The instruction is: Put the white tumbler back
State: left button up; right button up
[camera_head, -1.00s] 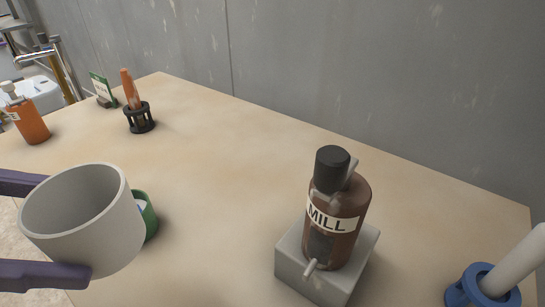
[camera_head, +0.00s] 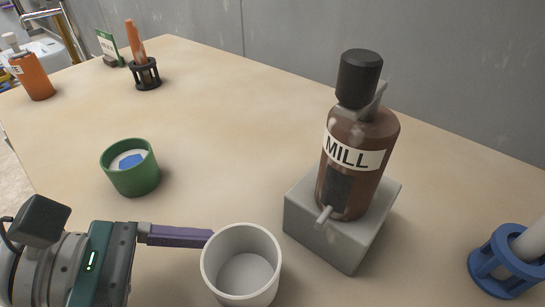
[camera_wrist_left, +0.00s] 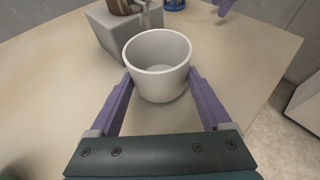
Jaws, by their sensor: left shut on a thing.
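The white tumbler (camera_head: 241,268) is upright at the bottom middle of the head view, its open top facing up and its inside looking empty. My left gripper (camera_wrist_left: 160,82) is shut on it, with one purple finger on each side of its wall in the left wrist view. I cannot tell whether its base touches the table. A purple tip at the top of the left wrist view looks like part of my right gripper (camera_wrist_left: 225,6); its jaws do not show clearly.
A grey block (camera_head: 330,238) with a brown MILL bottle (camera_head: 352,150) stands just right of the tumbler. A green cup (camera_head: 130,170) with white and blue inside is behind left. A blue holder (camera_head: 503,263) with a pale rod is far right.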

aim_at(273, 273)
pick_arm(q)
jog(key=shift+w+d, duration=0.15)
jog(key=shift+d, duration=0.45)
jog(key=shift+w+d, duration=0.15)
jog(key=shift+d, duration=0.4)
jog(key=d, duration=0.2)
jog(key=shift+w+d, duration=0.3)
jog(key=shift+d+f+b, duration=0.3)
jog(key=shift+f+b, duration=0.25)
jog(key=shift+f, duration=0.15)
pick_arm(e)
jog(key=shift+f, duration=0.5)
pick_arm(q)
jog(key=shift+w+f, duration=0.1)
jog(key=shift+f, duration=0.1)
pick_arm(e)
jog(key=shift+d, duration=0.1)
pick_arm(q)
jog(key=shift+a+r, duration=0.1)
jog(key=shift+a, duration=0.05)
jog(key=shift+f, duration=0.2)
pick_arm(e)
jog(key=shift+f, duration=0.1)
pick_arm(q)
jog(key=o, duration=1.3)
jog(key=shift+r, duration=0.1)
